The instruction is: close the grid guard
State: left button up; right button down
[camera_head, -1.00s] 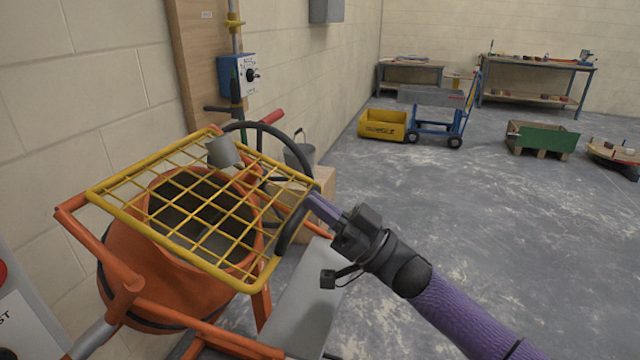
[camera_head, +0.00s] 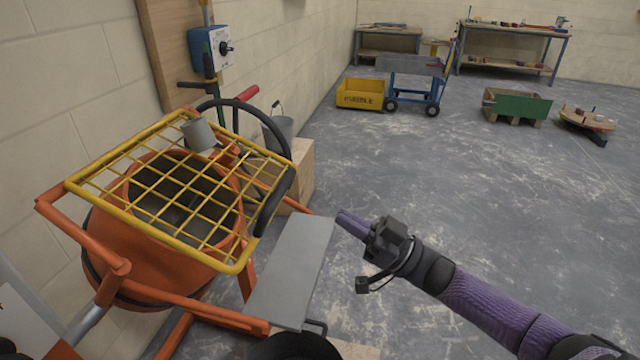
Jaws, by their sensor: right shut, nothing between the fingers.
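The yellow grid guard (camera_head: 150,197) lies over the mouth of the orange mixer drum (camera_head: 135,245) at the left. It looks roughly level, tilted a little. My left gripper is not in view.
The grey plate (camera_head: 292,270) is beside the mixer, between the drum and my right gripper. A black handwheel (camera_head: 243,110), a grey bucket (camera_head: 278,130) and a wooden box (camera_head: 298,168) are behind.

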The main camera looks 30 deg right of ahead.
jog(key=s+d+r+n+g+h+p, duration=0.1)
jog(key=s+r+g+h+p, duration=0.15)
jog(key=r+p, duration=0.4)
jog(key=s+d+r+g+h+p, duration=0.1)
jog(key=d+r+g+p, duration=0.15)
jog(key=r+p, duration=0.35)
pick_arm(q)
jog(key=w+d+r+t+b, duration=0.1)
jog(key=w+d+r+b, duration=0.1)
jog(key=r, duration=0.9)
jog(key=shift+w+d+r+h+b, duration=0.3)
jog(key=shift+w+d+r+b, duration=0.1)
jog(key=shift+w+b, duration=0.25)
pick_arm(e)
jog(key=w+a+f, duration=0.6)
jog(key=w+a, duration=0.2)
jog(key=w, duration=0.1)
jog(key=shift+a+g, duration=0.4)
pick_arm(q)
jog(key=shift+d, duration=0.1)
pick_arm(e)
jog(key=shift+y, duration=0.25)
